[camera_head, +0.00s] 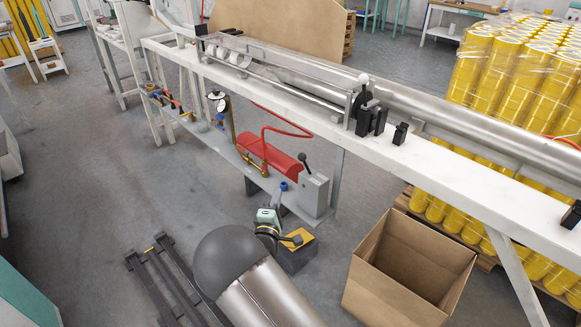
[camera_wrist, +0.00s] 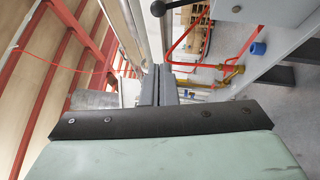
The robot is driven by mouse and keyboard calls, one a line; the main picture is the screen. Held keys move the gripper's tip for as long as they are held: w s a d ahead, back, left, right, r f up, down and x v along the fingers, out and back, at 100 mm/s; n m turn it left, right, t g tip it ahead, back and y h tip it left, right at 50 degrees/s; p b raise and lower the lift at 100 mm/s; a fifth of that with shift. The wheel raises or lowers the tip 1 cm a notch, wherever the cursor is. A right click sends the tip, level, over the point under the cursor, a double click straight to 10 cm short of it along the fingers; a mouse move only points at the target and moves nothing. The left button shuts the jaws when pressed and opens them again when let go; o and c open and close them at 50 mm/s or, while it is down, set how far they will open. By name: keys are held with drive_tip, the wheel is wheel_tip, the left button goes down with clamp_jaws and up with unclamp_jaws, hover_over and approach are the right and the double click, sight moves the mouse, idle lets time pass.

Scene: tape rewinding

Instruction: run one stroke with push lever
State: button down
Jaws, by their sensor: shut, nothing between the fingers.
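A lever with a black ball knob (camera_head: 303,157) stands tilted on a grey box (camera_head: 313,190) at the right end of the low shelf under the bench. In the wrist view the knob (camera_wrist: 158,8) shows at the top edge, with the grey box (camera_wrist: 240,14) to its right. My gripper (camera_head: 276,194) is in front of the shelf, below and left of the lever, apart from it. In the wrist view its fingers (camera_wrist: 158,75) are together and empty. A second lever with a white ball (camera_head: 363,79) stands on the bench top. I cannot tell which one is the push lever.
A red cylinder (camera_head: 268,158) lies on the low shelf (camera_head: 238,154) left of the grey box. A blue cap (camera_wrist: 258,48) sits near the box. An open cardboard box (camera_head: 372,292) stands on the floor at right. The floor at left is mostly clear.

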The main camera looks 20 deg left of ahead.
sight(305, 164)
drive_tip(key=d+p+x, duration=0.1)
drive_tip(key=d+x, duration=0.1)
drive_tip(key=x, duration=1.1)
drive_tip(key=shift+d+r+p, duration=0.15)
drive_tip(key=shift+d+p, duration=0.1)
drive_tip(key=shift+p, duration=0.05)
drive_tip(key=shift+w, duration=0.1)
